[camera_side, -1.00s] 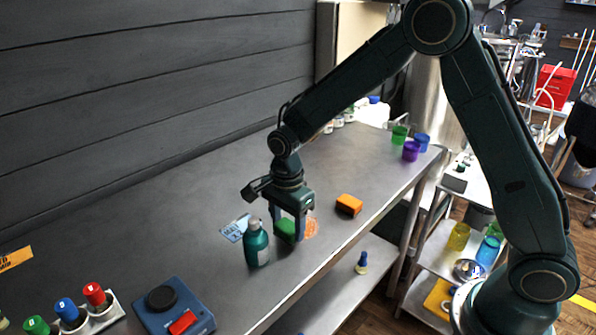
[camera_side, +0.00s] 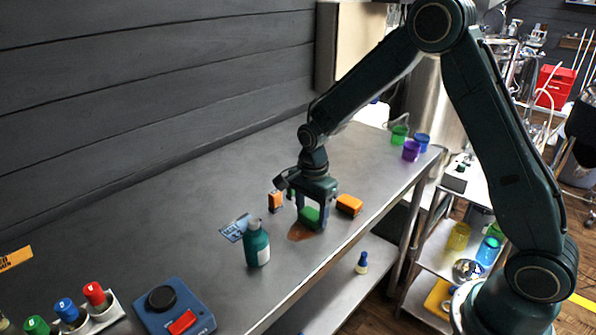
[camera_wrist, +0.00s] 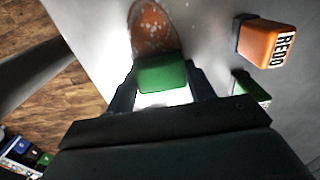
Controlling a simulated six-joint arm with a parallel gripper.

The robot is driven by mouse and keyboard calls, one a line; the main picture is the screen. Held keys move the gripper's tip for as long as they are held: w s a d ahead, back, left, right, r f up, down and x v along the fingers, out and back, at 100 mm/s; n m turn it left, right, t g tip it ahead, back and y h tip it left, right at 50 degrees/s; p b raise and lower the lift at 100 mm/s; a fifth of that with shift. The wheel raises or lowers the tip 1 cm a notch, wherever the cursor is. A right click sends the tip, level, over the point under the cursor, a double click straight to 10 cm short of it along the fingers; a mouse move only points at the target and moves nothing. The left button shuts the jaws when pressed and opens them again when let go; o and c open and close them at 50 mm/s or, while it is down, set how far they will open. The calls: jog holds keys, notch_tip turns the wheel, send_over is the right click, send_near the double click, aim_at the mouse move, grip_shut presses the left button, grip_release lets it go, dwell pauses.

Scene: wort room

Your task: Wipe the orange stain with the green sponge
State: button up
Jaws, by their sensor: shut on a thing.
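My gripper (camera_side: 312,210) is shut on the green sponge (camera_side: 310,217), low at the table top. The sponge also shows between the fingers in the wrist view (camera_wrist: 162,73). The orange stain (camera_side: 299,234) is a brownish-orange patch at the left of the sponge in the side view. In the wrist view the stain (camera_wrist: 150,28) is a long patch with pale specks, running up to the sponge's upper edge. The sponge may cover part of it. I cannot tell how firmly the sponge presses on the table.
A teal bottle (camera_side: 257,244) stands nearby at the front left, beside a blue label (camera_side: 236,229). Coloured cups (camera_side: 411,150) stand at the far end.

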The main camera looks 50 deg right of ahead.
aim_at(285, 238)
jog(key=d, duration=0.2)
jog(key=shift+d, duration=0.3)
jog(key=shift+a, duration=5.25)
jog(key=shift+w+a, duration=0.15)
jog(key=shift+w, duration=0.05)
jog(key=shift+w+d, duration=0.35)
jog(key=shift+d, duration=5.05)
jog(key=shift+a, duration=5.3)
jog(key=shift+a+r, duration=0.1)
jog(key=shift+r, duration=0.05)
notch_tip(285, 238, up, 8)
